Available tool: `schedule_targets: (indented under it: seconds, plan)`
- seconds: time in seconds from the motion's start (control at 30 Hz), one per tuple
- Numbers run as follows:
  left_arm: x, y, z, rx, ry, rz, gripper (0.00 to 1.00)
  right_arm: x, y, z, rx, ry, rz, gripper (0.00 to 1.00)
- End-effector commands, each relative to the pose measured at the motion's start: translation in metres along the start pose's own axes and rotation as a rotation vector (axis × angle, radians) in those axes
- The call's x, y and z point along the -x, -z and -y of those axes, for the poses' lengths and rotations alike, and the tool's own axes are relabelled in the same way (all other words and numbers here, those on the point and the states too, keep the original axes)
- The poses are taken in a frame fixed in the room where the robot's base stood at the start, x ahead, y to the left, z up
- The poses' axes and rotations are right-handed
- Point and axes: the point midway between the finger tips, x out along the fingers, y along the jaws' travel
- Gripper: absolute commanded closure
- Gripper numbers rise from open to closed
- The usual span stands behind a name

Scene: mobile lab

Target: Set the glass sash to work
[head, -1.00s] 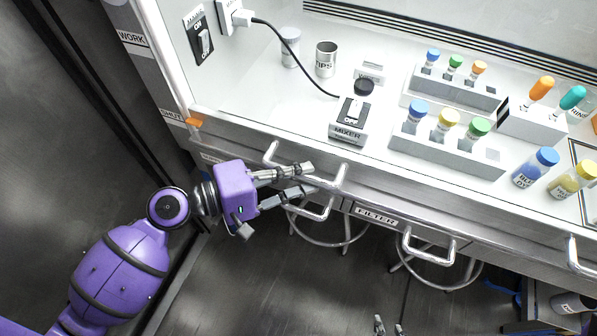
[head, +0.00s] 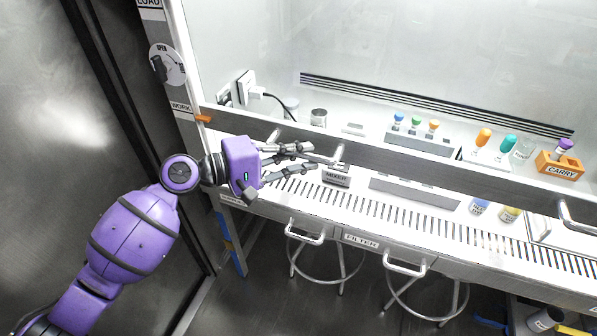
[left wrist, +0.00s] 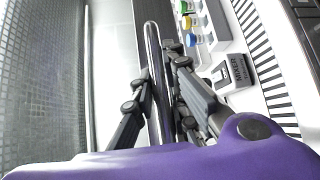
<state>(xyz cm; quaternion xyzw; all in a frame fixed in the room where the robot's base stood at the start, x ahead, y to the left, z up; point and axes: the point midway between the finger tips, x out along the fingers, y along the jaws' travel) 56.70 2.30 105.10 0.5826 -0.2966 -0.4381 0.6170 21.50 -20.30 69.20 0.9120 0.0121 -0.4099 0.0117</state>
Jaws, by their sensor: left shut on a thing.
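The glass sash (head: 400,60) is a clear pane with a grey bottom rail (head: 400,165) across the front of the cabinet. The rail stands above the slotted front sill. An orange pointer (head: 203,118) at the rail's left end is just beside and slightly below the WORK label (head: 180,106) on the side post. My left gripper (head: 312,157) is shut on the sash's left handle (head: 341,152). In the left wrist view the metal handle bar (left wrist: 153,50) runs between the fingers of the gripper (left wrist: 160,85). My right gripper is out of view.
Behind the sash stand a tube rack (head: 430,146), a mixer (head: 337,176) and an orange CARRY holder (head: 558,168). A second sash handle (head: 575,218) is at the right. Below are filter drawer handles (head: 405,268) and stools (head: 425,300).

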Motion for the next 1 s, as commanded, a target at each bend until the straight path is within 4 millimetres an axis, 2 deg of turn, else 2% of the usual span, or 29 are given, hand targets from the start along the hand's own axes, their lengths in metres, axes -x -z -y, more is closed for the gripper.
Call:
schedule_targets:
  seconds: [0.03,0.17,0.57,0.6,0.73,1.0]
  plan:
    - [0.0005,-0.0019,-0.0126,-0.003,-0.009,0.003,1.00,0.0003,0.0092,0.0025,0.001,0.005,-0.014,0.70]
    - [0.0007,-0.0017,-0.0170,-0.001,-0.008,0.003,1.00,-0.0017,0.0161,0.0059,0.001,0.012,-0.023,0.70]
    - [0.0007,-0.0006,-0.0145,0.004,-0.004,0.001,1.00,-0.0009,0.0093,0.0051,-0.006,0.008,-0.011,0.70]
    - [0.0007,-0.0006,-0.0143,0.004,-0.003,0.001,0.85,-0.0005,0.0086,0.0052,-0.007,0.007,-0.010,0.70]
    - [0.0007,-0.0005,-0.0137,0.003,-0.002,0.001,0.68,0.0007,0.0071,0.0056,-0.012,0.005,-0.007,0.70]
    - [0.0010,-0.0004,-0.0135,0.001,-0.001,0.000,0.67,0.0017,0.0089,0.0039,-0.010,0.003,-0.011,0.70]
